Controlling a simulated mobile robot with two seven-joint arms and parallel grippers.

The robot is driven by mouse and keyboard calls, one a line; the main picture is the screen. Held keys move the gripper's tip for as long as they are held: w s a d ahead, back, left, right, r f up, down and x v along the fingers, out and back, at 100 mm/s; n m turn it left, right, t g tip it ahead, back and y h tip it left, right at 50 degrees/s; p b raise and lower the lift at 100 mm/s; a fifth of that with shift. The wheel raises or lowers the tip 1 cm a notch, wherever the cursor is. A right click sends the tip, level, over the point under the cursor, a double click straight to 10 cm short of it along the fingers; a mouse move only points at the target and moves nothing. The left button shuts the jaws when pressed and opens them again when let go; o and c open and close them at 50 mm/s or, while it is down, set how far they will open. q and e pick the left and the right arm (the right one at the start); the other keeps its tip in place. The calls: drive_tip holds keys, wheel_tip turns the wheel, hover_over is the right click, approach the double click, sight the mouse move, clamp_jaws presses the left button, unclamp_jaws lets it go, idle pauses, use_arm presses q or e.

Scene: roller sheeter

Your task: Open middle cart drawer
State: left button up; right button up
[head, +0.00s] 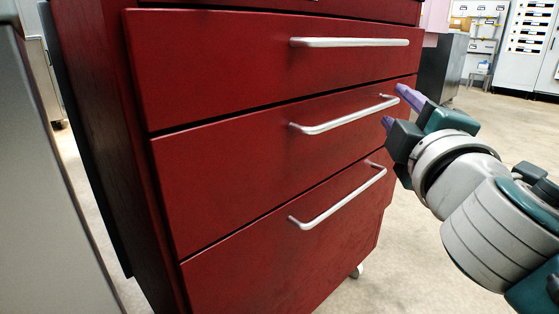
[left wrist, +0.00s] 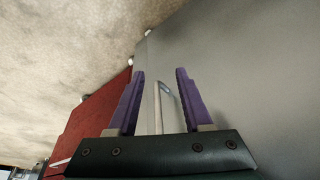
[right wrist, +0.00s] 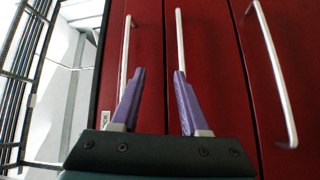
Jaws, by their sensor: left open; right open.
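The red cart's middle drawer (head: 230,175) looks shut. Its silver bar handle (head: 335,120) crosses its front. My right gripper (head: 396,106) is open at the right end of that handle in the head view, fingertips close to the drawer front. In the right wrist view, the open purple fingers (right wrist: 158,72) point at the red fronts, and a silver bar (right wrist: 180,40) runs behind the right fingertip. I cannot tell whether a handle lies between the fingers. My left gripper (left wrist: 160,75) is open and outside the head view; a thin metal bar (left wrist: 160,105) shows between its fingers, before a grey surface.
The top drawer (head: 220,65) and bottom drawer (head: 260,245) have similar handles and look shut. A grey panel (head: 45,190) stands close at the left of the cart. Open floor (head: 450,245) lies to the right. Cabinets (head: 525,45) stand in the back.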

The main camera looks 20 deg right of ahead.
drive_tip(key=n+b, duration=0.1)
drive_tip(key=b, duration=0.2)
approach(369, 113)
use_arm(q)
wheel_tip(369, 113, down, 6)
drive_tip(key=shift+b, duration=0.4)
use_arm(e)
drive_tip(key=shift+t+y, duration=0.3)
drive_tip(key=x, duration=1)
drive_tip(key=shift+w+d+f, duration=0.1)
drive_tip(key=shift+w+d, duration=0.2)
drive_tip(key=shift+w, duration=0.05)
use_arm(q)
drive_tip(key=shift+f, duration=0.1)
use_arm(e)
clamp_jaws()
use_arm(q)
drive_tip(key=shift+d, duration=0.1)
